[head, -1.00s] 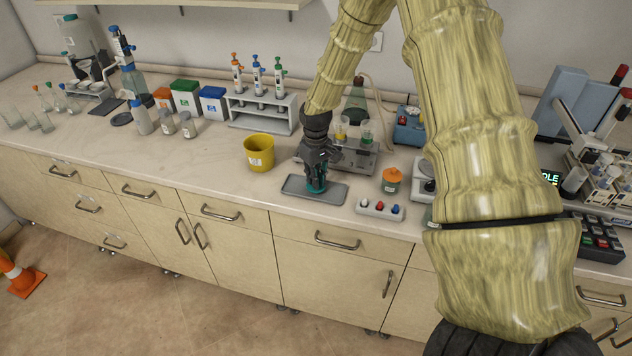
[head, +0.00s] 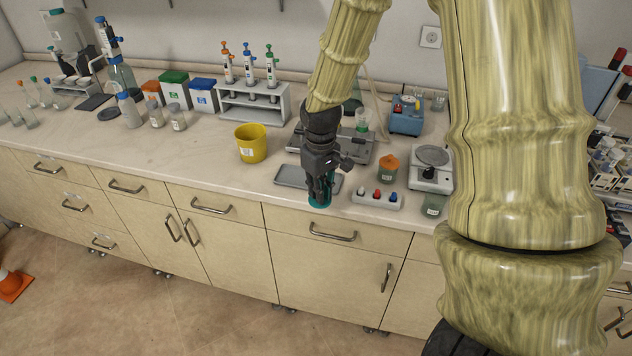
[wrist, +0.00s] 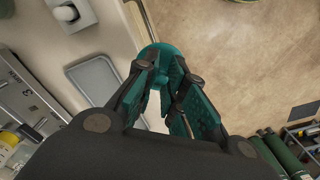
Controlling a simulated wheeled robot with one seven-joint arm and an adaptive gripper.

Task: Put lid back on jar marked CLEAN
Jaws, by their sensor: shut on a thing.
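My gripper (head: 320,188) is shut on a teal lid (head: 320,202). It holds the lid near the counter's front edge, just right of the grey tray (head: 292,176). In the wrist view the round lid (wrist: 160,52) sits at the tips of my fingers, over the edge between counter and floor. A dark greenish glass jar (head: 433,206) stands at the front edge to the right of my gripper; its label is too small to read. A second jar with an orange lid (head: 388,170) stands behind the button block.
A grey block with coloured knobs (head: 376,199) lies between my gripper and the greenish jar. A balance (head: 431,168) stands behind that jar. The yellow bucket (head: 251,142) is at left. My upper arm hides the counter farther right.

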